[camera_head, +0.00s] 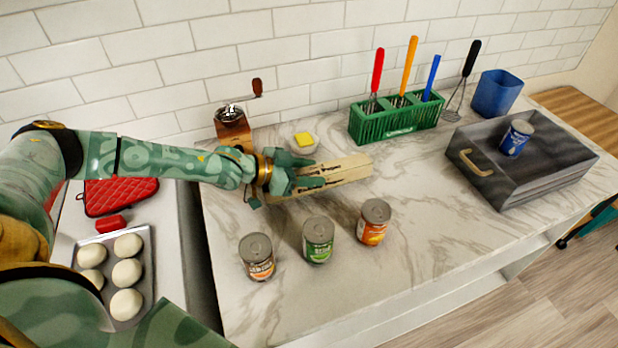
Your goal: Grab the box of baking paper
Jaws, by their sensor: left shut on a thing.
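The box of baking paper (348,168) is a long, pale tan box with dark print, on or just above the marble counter in the middle of the view. My left gripper (318,172) reaches in from the left and is shut on the box near its left part. Its fingers hide part of the box. I cannot tell whether the box touches the counter. My right gripper is not in view.
Several cans, one of them green (318,240), stand in front of the box. A coffee grinder (232,128), small butter dish (304,143) and green utensil rack (395,122) are behind. A dark box (480,175) stands right. A dough tray (142,290) is left.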

